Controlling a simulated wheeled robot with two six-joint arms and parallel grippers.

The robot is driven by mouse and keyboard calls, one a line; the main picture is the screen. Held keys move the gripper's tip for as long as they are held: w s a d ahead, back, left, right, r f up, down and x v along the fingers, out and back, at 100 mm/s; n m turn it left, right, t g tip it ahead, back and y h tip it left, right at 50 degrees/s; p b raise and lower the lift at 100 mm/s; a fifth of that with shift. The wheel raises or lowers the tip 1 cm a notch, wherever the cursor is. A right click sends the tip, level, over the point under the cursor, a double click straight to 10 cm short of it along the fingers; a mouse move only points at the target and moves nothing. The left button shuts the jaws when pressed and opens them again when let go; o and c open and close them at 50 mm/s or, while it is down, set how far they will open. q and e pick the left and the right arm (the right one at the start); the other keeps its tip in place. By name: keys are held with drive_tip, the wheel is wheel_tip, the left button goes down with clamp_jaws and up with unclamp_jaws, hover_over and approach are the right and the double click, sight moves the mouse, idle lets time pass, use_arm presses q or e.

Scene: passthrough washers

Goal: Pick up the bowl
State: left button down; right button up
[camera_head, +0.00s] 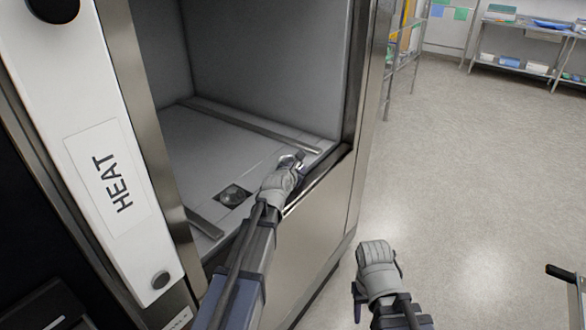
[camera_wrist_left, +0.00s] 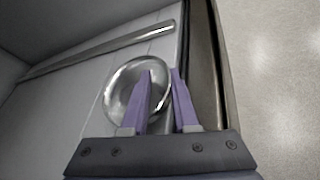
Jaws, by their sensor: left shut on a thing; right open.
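A shiny metal bowl (camera_wrist_left: 118,92) sits on the floor of the open chamber in the left wrist view, near its front edge. My left gripper (camera_wrist_left: 162,78) is shut on the bowl's right rim, with one finger inside the bowl and one outside. In the head view the left gripper (camera_head: 296,160) reaches into the chamber's front right corner and hides most of the bowl. My right gripper (camera_head: 362,300) is open and empty outside the chamber, low in the head view; its fingertips are hard to make out.
A white panel labelled HEAT (camera_head: 105,180) stands at the left. A steel frame edges the opening. Open floor (camera_head: 470,170) lies to the right, with shelves (camera_head: 520,60) far back.

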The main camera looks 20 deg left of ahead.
use_arm(q)
wheel_tip(320, 180, up, 10)
drive_tip(key=p, duration=1)
